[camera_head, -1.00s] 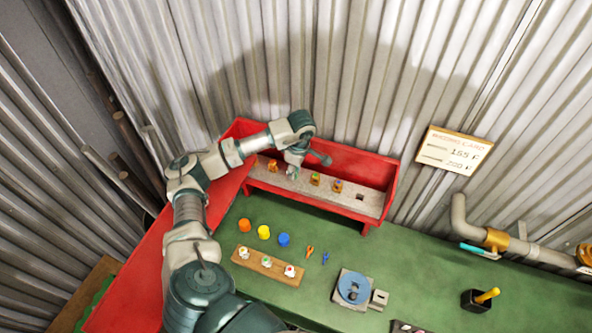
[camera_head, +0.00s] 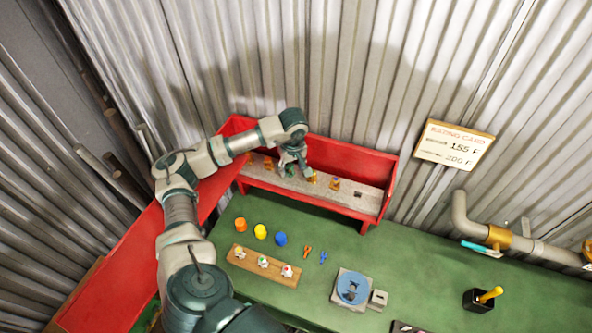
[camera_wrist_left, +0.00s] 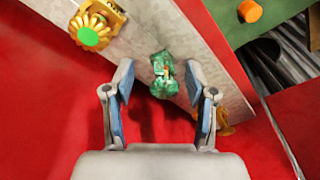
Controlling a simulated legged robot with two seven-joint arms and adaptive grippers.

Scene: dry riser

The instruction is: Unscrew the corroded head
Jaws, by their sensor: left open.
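The corroded head (camera_wrist_left: 164,76) is a rough green lump on the grey strip in the left wrist view. It lies between and slightly beyond the fingertips of my left gripper (camera_wrist_left: 158,72), which is open with a finger on either side. No contact shows. In the head view my left gripper (camera_head: 294,166) points down over the grey ledge (camera_head: 345,195) of the red rack and mostly hides the corroded head. My right gripper is not in view.
Brass heads (camera_head: 335,184) (camera_head: 268,163) stand along the ledge on both sides of my gripper. The red rack back (camera_head: 350,160) rises close behind. Coloured caps (camera_head: 280,239), a wooden strip of heads (camera_head: 250,260) and a blue disc (camera_head: 353,287) sit on the green bench.

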